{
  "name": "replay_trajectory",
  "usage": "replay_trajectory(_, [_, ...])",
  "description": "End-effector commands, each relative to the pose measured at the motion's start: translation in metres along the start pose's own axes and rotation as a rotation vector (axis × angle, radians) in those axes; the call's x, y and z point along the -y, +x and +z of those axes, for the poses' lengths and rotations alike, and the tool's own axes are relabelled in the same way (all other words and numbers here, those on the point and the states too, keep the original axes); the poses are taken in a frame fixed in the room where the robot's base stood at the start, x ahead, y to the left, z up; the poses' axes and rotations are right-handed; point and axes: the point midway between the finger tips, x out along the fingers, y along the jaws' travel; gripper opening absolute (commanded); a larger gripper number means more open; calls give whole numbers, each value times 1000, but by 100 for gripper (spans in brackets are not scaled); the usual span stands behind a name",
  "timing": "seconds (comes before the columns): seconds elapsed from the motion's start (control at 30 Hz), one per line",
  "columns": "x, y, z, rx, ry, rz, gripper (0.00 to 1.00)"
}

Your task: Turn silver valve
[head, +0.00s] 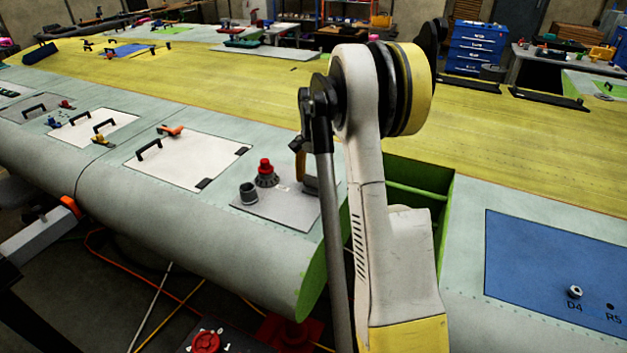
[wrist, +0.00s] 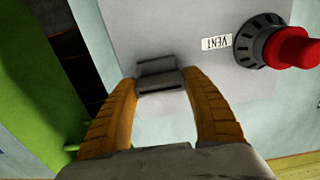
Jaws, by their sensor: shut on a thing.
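The silver valve (wrist: 160,80) shows in the wrist view as a grey, block-like handle on a pale grey panel (wrist: 150,25). My gripper (wrist: 160,83) has its two orange-yellow fingers on either side of the handle, shut on it. In the head view my gripper (head: 301,165) is mostly hidden behind my arm, with a bit of an orange finger showing at the right part of the panel (head: 270,212). How far the valve is turned cannot be told.
A red-topped knob (head: 265,173) stands on the panel beside a VENT label (wrist: 217,42), close to my gripper. A dark grey round fitting (head: 248,193) is to its left. A green-edged opening (head: 420,175) lies right of the panel.

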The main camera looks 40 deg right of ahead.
Motion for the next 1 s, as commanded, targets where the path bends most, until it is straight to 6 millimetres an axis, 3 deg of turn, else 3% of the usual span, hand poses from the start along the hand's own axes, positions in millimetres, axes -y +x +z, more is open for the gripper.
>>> replay_trajectory(0.17, [0,0,0,-1,1,0,26])
replay_trajectory(0.2, [0,0,0,-1,1,0,65])
replay_trajectory(0.27, [0,0,0,-1,1,0,79])
replay_trajectory(0.67, [0,-8,0,0,0,0,79])
replay_trajectory(1.0, [0,-78,0,0,0,0,79])
